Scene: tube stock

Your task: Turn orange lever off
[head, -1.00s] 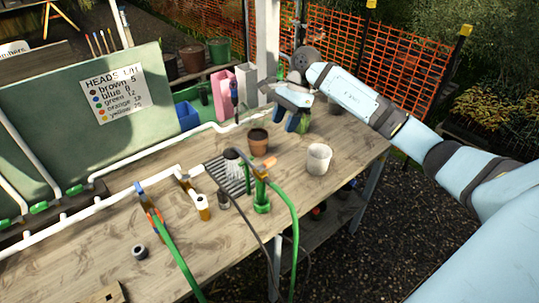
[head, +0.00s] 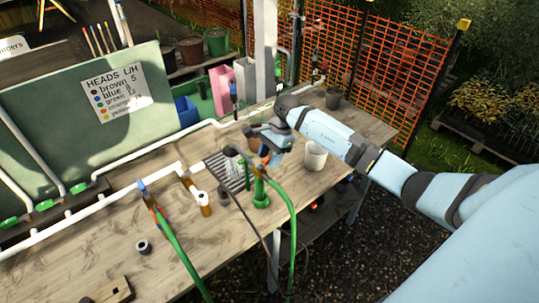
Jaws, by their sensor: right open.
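The orange lever (head: 265,159) shows as a small orange piece at the top of the green standpipe (head: 261,194), which stands on the wooden bench. My left gripper is not in view.
A white pot (head: 315,156) stands right of the standpipe, close to my right arm. A green hose (head: 291,225) loops from the standpipe over the bench edge.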

